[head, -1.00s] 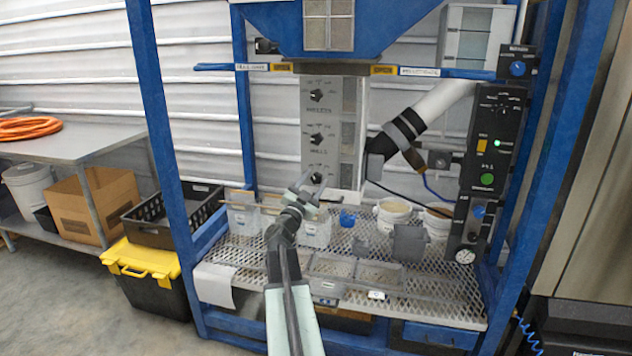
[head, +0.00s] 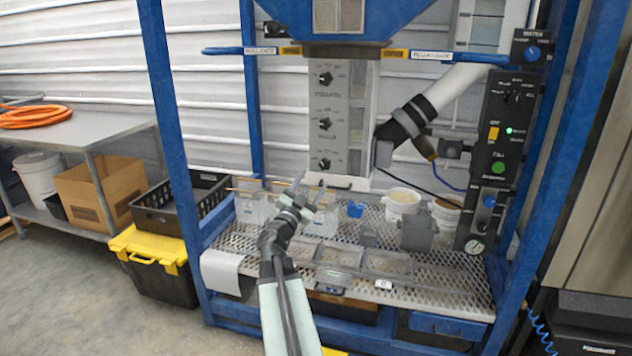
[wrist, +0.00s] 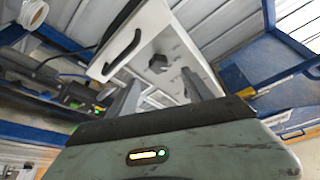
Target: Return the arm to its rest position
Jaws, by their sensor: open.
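My gripper (head: 310,188) is stretched out in front of the hopper frame, above the mesh shelf (head: 440,270). Its jaws are apart with nothing between them. In the wrist view my gripper (wrist: 160,85) points up toward a white panel with a black handle (wrist: 122,52) and a dark knob (wrist: 157,63). In the head view the grey knob panel (head: 325,118) stands behind and above my gripper. My forearm covers part of the shelf and its trays.
On the shelf are clear containers (head: 250,208), a blue cup (head: 355,210), white buckets (head: 401,203) and trays (head: 385,264). Blue posts (head: 170,140) flank the shelf. A black control box (head: 497,150) stands right. A yellow-lidded bin (head: 150,245) sits on the floor left.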

